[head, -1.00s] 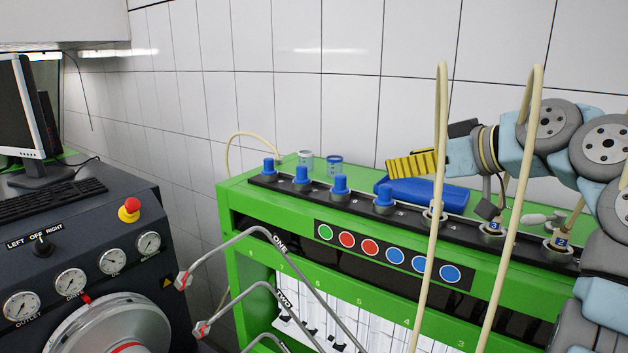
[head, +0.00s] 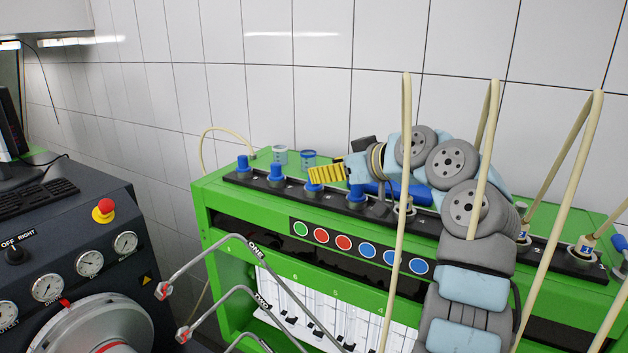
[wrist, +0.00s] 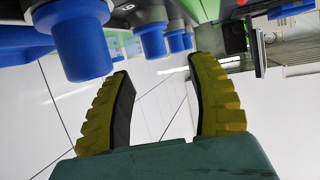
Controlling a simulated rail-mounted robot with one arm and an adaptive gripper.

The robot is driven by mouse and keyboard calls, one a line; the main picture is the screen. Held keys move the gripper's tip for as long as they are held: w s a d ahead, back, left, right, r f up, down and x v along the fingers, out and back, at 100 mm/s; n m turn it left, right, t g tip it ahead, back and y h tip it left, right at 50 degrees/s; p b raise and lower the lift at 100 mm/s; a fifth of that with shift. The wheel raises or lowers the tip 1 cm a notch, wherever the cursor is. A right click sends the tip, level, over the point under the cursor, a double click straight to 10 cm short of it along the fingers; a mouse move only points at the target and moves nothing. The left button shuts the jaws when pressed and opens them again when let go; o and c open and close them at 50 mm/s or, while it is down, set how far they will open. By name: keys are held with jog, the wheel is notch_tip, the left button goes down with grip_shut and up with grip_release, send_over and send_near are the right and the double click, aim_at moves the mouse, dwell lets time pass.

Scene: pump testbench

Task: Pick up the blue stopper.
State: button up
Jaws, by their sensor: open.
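Several blue stoppers sit upright in a row on the black strip of the green bench, including the leftmost (head: 243,163), the second (head: 276,171), and one right of my gripper (head: 357,193). The frames do not show which one the task means. My gripper (head: 311,175) has yellow ridged fingers pointing left along the row; they partly cover the third stopper. In the wrist view my gripper (wrist: 160,66) is open, with nothing between its fingers. A large near stopper (wrist: 83,44) stands beside the left finger there, and a farther one (wrist: 152,39) appears beyond the fingertips.
A blue box (head: 418,194) lies behind the strip, partly hidden by my arm. Two clear cups (head: 279,154) with blue parts stand at the back left. Beige hoses (head: 404,150) rise in front of and beside my arm. A tiled wall closes the back.

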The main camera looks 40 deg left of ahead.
jog(key=p+x, duration=0.2)
jog(key=x, duration=0.3)
jog(key=shift+w+f+p, duration=0.1)
jog(key=shift+f+p, duration=0.1)
jog(key=shift+p, duration=0.1)
grip_shut()
